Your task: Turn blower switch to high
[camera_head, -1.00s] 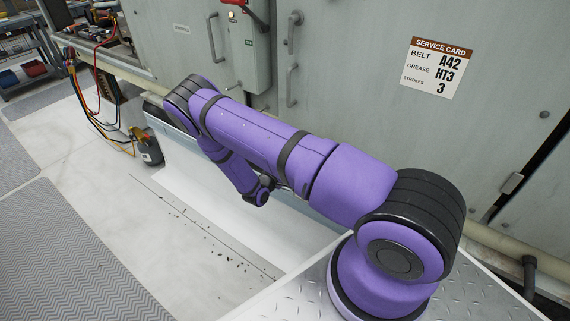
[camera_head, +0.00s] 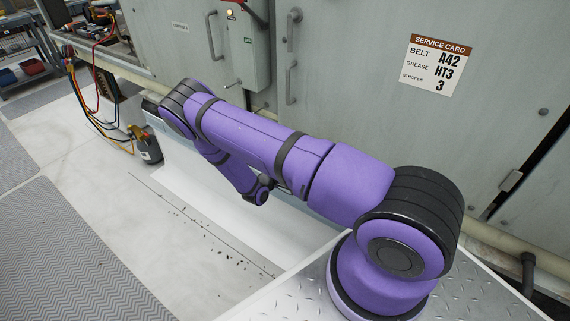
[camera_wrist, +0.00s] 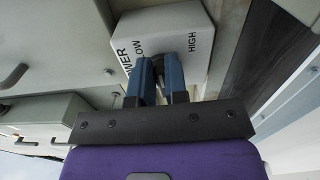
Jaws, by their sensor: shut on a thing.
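The blower switch box (camera_wrist: 168,27) is a pale box in the wrist view. Its printing reads LOW on the left and HIGH on the right, with a partly hidden word ending in "WER". My gripper (camera_wrist: 161,66) reaches up to the face of this box with its two blue fingers. The fingers are shut on the dark switch knob (camera_wrist: 158,70), which sits between them and is mostly hidden. The knob lies between the LOW and HIGH labels; its exact setting cannot be told. In the head view my arm hides the gripper, and the switch box is not seen.
Grey cabinet doors with handles (camera_head: 291,84) stand behind my arm. A box with a red lever (camera_head: 248,45) is mounted there, and a service card (camera_head: 434,65) hangs at the right. A gauge bottle with hoses (camera_head: 148,147) stands on the floor at left. Floor mats (camera_head: 70,255) lie at left.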

